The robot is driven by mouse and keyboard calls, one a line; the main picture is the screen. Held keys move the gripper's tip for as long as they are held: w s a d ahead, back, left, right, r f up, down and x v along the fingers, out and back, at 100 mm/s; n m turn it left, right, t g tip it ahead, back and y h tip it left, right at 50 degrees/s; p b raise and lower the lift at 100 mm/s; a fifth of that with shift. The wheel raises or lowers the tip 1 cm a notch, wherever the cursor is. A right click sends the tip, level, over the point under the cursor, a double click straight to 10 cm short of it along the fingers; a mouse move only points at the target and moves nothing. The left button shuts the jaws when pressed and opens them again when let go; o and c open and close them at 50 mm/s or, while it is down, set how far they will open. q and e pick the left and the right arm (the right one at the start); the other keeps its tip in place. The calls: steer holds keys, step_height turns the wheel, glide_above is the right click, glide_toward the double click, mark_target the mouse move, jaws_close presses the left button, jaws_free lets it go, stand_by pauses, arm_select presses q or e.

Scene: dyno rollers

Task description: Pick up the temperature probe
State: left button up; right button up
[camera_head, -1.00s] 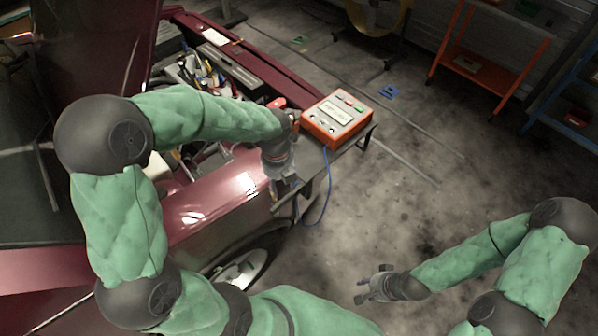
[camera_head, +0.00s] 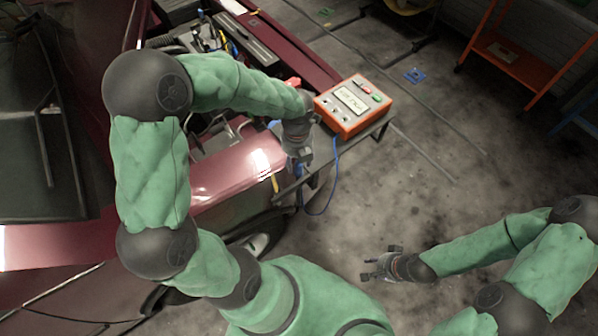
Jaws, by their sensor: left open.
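An orange meter box (camera_head: 354,104) with a display and buttons sits on a small grey stand at the car's front corner. A blue cable (camera_head: 333,180) hangs from the box and loops down beside the stand. I cannot clearly make out the temperature probe; the cable's far end is lost near my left gripper. My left gripper (camera_head: 297,170) is open, pointing down over the near end of the stand, left of the cable. Whether it touches anything is unclear. My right gripper (camera_head: 370,269) is open and empty over the bare floor.
The maroon car (camera_head: 225,185) with its raised hood and open engine bay fills the left. An orange shelf (camera_head: 520,65) stands at the upper right. A small blue item (camera_head: 414,76) lies on the floor. The concrete floor in the middle is mostly clear.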

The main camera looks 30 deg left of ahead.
mark_target(299, 167)
arm_select(q)
steer(key=f, duration=0.1)
steer(key=f+b, duration=0.1)
steer(key=f, duration=0.3)
steer(key=shift+w+d+b, duration=0.1)
steer(key=shift+w+b, duration=0.2)
steer(key=shift+b, duration=0.05)
steer(key=shift+r, duration=0.1)
jaws_close()
